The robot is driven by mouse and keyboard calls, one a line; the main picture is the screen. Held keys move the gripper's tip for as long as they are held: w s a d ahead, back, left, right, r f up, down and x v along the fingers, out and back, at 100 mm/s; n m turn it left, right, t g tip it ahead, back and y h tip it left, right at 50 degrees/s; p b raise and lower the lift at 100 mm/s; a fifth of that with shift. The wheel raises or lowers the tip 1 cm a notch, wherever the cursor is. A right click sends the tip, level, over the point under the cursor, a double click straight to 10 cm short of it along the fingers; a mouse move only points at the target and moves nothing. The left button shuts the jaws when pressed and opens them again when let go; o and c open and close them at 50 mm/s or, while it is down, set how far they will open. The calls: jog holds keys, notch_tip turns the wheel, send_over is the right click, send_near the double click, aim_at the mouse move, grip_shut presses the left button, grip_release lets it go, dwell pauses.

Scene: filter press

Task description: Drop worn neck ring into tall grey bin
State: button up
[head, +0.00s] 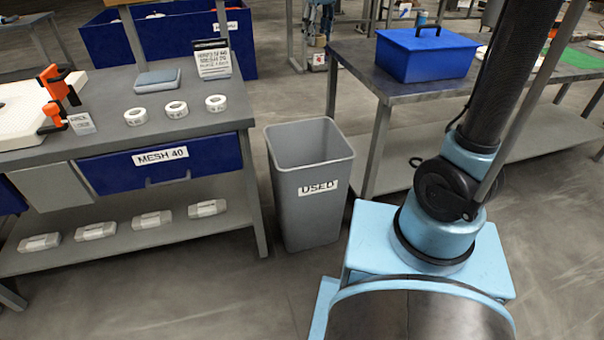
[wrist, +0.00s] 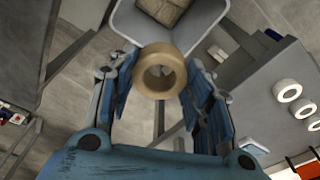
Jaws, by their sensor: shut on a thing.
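The tall grey bin (head: 298,215), labelled USED, stands open on the floor between the two benches. My gripper (wrist: 160,78) is shut on a tan worn neck ring (wrist: 160,61), with one blue finger on each side of it. In the wrist view the ring appears in front of the near edge of the bin (wrist: 126,22), whose mouth lies at the top. A brownish patch shows inside the bin. The height of the ring above the bin is hard to tell. My gripper and the ring are not visible in the head view.
The left bench (head: 110,110) carries white rings (head: 176,109), a scale (head: 158,80) and orange clamps (head: 58,88). The right bench (head: 400,88) holds a blue toolbox (head: 425,55). Both benches flank the bin closely. Open floor lies in front of the bin.

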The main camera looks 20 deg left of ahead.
jog(key=shift+a, duration=0.2)
notch_tip(320, 180, down, 33)
jog(key=shift+a, duration=0.2)
dwell(0.5)
jog(key=shift+s+r, duration=0.1)
jog(key=o, duration=1.1)
jog(key=shift+o, duration=0.2)
